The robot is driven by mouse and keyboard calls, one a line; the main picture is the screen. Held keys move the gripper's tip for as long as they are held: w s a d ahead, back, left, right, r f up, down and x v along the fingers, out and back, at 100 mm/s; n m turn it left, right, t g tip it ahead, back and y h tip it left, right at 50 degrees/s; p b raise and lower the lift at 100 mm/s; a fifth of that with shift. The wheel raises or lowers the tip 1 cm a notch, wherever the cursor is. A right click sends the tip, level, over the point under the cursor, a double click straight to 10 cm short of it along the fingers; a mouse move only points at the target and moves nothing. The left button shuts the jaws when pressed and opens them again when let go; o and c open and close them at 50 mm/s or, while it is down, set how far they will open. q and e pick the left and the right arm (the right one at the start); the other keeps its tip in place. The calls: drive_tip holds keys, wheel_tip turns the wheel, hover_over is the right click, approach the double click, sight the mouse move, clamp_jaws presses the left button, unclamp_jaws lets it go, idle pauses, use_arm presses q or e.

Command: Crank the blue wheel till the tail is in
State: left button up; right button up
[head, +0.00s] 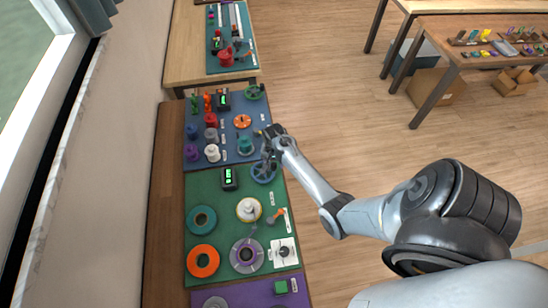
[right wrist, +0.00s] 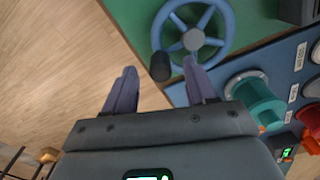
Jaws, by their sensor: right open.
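The blue wheel (head: 264,181) lies at the right edge of the green board, by the blue board. In the right wrist view the blue wheel (right wrist: 194,39) shows its spokes, hub and a dark crank knob (right wrist: 160,67) on its rim. My right gripper (head: 269,152) is over the wheel's far side. In the right wrist view my right gripper (right wrist: 160,74) is open, with the knob between or just beyond its fingertips; I cannot tell whether they touch it. I cannot make out the cord's tail. My left gripper is out of view.
The green board (head: 215,240) holds a small display (head: 229,177), teal and orange rings (head: 203,261), a white spool and a switch plate. The blue board (head: 192,109) beyond carries several spools, including a teal one (right wrist: 255,98) close to my right finger. Open floor lies right of the table.

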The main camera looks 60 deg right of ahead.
drive_tip(key=shift+f, duration=1.1)
clamp_jaws()
